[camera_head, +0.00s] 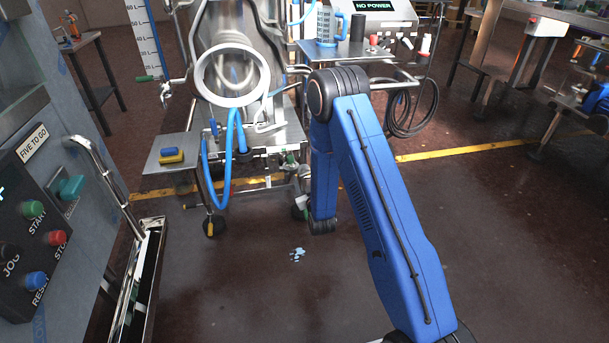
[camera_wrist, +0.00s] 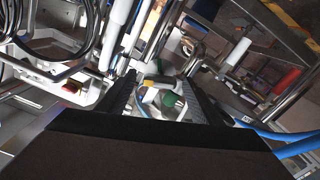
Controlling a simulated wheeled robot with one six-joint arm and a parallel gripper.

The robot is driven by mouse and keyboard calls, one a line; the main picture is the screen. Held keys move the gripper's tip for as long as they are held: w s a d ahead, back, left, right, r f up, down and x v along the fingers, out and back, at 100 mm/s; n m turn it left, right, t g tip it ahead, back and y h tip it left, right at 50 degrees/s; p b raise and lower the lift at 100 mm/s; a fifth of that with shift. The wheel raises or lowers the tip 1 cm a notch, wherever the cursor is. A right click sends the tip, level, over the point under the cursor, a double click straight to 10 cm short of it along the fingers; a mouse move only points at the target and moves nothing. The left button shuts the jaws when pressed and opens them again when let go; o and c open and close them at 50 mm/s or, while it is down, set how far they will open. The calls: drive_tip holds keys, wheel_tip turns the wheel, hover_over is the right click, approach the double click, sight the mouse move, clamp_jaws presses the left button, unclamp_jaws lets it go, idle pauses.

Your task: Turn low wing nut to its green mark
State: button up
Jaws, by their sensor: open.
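My gripper (camera_wrist: 162,84) is open in the wrist view, with one dark finger on each side of a small metal fitting. A green part (camera_wrist: 169,100) and a pale grey, wing-like part (camera_wrist: 152,96) show between the fingers; this may be the low wing nut. A small yellow patch lies just above it. I cannot tell whether the fingers touch it or which way the wings point against a mark. In the head view my blue arm reaches down to the foot of the steel machine (camera_head: 240,150), where small green parts (camera_head: 290,158) show; the wing nut is not clear there.
Steel tubes and a blue hose (camera_wrist: 275,132) crowd around my gripper in the wrist view. In the head view a blue hose (camera_head: 229,165) hangs beside a small side table (camera_head: 172,150). A control panel (camera_head: 35,235) stands at left.

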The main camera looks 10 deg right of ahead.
drive_tip(key=shift+c, duration=0.6)
drive_tip(key=c, duration=0.9)
drive_tip(key=shift+c, duration=0.2)
drive_tip(key=shift+m, duration=0.4)
drive_tip(key=m, duration=0.2)
drive_tip(key=shift+m, duration=0.4)
drive_tip(key=m, duration=0.4)
drive_tip(key=shift+m, duration=0.3)
drive_tip(key=m, duration=0.3)
drive_tip(key=shift+m, duration=2.1)
